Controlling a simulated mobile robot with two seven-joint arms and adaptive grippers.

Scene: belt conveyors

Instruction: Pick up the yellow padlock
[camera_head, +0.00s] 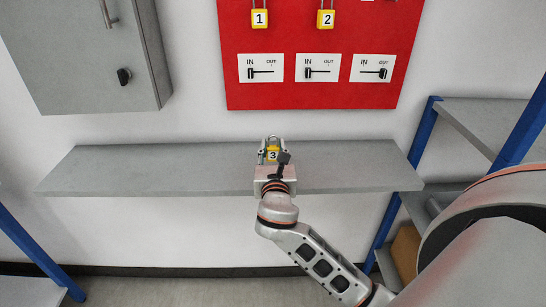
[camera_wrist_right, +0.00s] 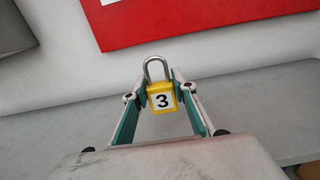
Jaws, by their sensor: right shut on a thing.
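A yellow padlock (camera_head: 273,155) with a black 3 on a white label is between the fingers of my right gripper (camera_head: 272,152), over the grey shelf. In the right wrist view the padlock (camera_wrist_right: 162,97) is upright, its silver shackle pointing up. The right gripper (camera_wrist_right: 161,95) is shut on the padlock's sides at its fingertips. I cannot tell whether the padlock touches the shelf. Two other yellow padlocks, number 1 (camera_head: 260,18) and number 2 (camera_head: 326,18), hang on the red board. My left gripper is not in view.
The grey shelf (camera_head: 130,170) is otherwise bare on both sides of the gripper. The red board (camera_head: 300,75) with several IN/OUT switches is on the wall above. A grey cabinet (camera_head: 80,50) is at upper left. Blue-framed shelving (camera_head: 405,165) stands at the right.

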